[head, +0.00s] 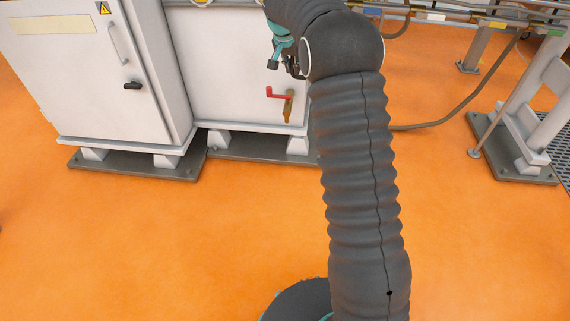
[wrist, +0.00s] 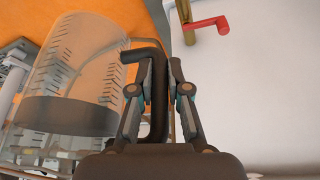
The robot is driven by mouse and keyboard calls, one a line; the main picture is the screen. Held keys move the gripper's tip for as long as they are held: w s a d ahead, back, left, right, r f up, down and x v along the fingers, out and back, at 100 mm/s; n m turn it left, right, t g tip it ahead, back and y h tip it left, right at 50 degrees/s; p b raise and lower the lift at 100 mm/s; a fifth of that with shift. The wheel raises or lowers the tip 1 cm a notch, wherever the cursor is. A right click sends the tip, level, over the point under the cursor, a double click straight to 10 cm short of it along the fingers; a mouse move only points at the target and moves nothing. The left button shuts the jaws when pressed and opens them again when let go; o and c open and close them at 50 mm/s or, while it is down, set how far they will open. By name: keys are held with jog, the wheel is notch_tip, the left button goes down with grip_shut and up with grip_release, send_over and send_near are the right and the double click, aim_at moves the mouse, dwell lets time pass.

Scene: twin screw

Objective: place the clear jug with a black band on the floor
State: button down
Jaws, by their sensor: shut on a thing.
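The clear jug with a black band (wrist: 80,58) fills the left of the wrist view, with a dark band (wrist: 65,113) around it and graduation marks on its wall. My gripper (wrist: 161,66) is shut on the jug's black handle (wrist: 159,100), which runs between the two fingers. The jug hangs beside the fingers; I cannot tell how far it is tilted. In the head view my gripper (head: 283,62) is mostly hidden behind my arm, and the jug is not seen there. The orange floor (head: 190,240) is bare in front of the cabinets.
White cabinets (head: 85,75) on grey plinths stand at the back left. A red-handled valve (head: 280,94) sticks out from the white housing near my gripper; it also shows in the wrist view (wrist: 208,25). A metal stand (head: 520,150) and a hose (head: 445,118) are at the right.

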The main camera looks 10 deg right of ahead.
jog(key=w+d+f+n+y+b, duration=0.1)
jog(key=w+f+n+b, duration=0.15)
jog(key=f, duration=1.85)
jog(key=w+d+f+n+y+b, duration=0.1)
jog(key=w+f+n+b, duration=0.15)
jog(key=f, duration=1.85)
jog(key=shift+n+t, duration=0.3)
jog(key=shift+t, duration=0.1)
jog(key=shift+w+a+f+b, duration=0.1)
jog(key=shift+w+a+f, duration=0.1)
jog(key=shift+a+f, duration=1.7)
jog(key=shift+w+a+f+b, duration=0.15)
jog(key=shift+w+a+f, duration=0.1)
jog(key=shift+a+f, duration=1.7)
jog(key=shift+w+a+f+b, duration=0.1)
jog(key=shift+w+a+f, duration=0.1)
jog(key=shift+a+f, duration=1.7)
jog(key=shift+f+b, duration=0.4)
jog(key=shift+b, duration=0.15)
jog(key=c, duration=1.1)
grip_release()
